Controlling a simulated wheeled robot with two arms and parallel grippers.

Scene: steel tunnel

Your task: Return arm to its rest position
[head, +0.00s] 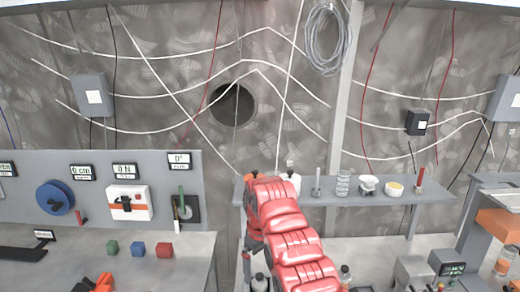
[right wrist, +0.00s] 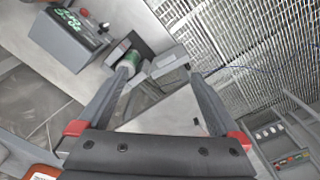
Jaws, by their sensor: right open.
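My red right arm (head: 290,235) rises from the bottom middle of the head view and bends over near the shelf. Its fingertips cannot be made out there. In the right wrist view my right gripper (right wrist: 160,72) is open, its two dark fingers spread wide. A white and green cylinder (right wrist: 133,60) shows by the left fingertip, in a dark holder; I cannot tell whether they touch. Nothing is clearly held between the fingers.
A grey shelf (head: 335,199) with small bottles and bowls stands behind the arm. Green, blue and red cubes (head: 137,249) lie on the left table. A device with a green display (head: 450,268) stands at lower right; it also shows in the right wrist view (right wrist: 68,30).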

